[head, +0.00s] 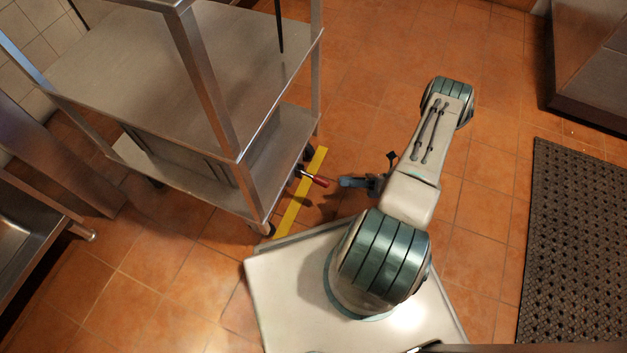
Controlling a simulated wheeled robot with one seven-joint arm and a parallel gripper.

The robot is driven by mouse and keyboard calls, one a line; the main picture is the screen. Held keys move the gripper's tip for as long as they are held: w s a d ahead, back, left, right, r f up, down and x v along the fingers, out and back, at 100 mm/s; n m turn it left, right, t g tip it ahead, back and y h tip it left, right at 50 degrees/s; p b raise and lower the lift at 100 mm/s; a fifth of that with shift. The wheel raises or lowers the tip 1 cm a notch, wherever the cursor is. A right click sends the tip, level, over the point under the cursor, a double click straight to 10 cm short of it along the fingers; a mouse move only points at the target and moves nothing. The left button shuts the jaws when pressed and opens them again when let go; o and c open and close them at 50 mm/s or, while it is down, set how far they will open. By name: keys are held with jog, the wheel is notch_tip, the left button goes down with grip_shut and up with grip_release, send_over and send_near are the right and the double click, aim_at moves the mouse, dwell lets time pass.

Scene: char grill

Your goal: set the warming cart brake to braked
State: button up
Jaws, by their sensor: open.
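The warming cart (190,85) is a steel shelf cart on casters at the left of the head view. A brake lever with a red grip (321,181) sticks out from low on its right side, just above a yellow floor strip. My gripper (346,182) is open and points left at the red grip, with its fingertips close to the grip's end. I cannot tell whether they touch it. The lever's pivot is partly hidden by the cart's lower shelf edge.
A yellow strip (291,212) lies on the orange tile floor beside the cart. A black perforated mat (575,250) lies at the right, and a steel unit (595,75) stands at the upper right. The floor beyond my arm is clear.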

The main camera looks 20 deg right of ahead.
aim_at(319, 180)
jog(key=b+x, duration=0.2)
jog(key=x, duration=0.9)
jog(key=shift+b, duration=0.3)
jog(key=shift+d, duration=0.1)
grip_shut()
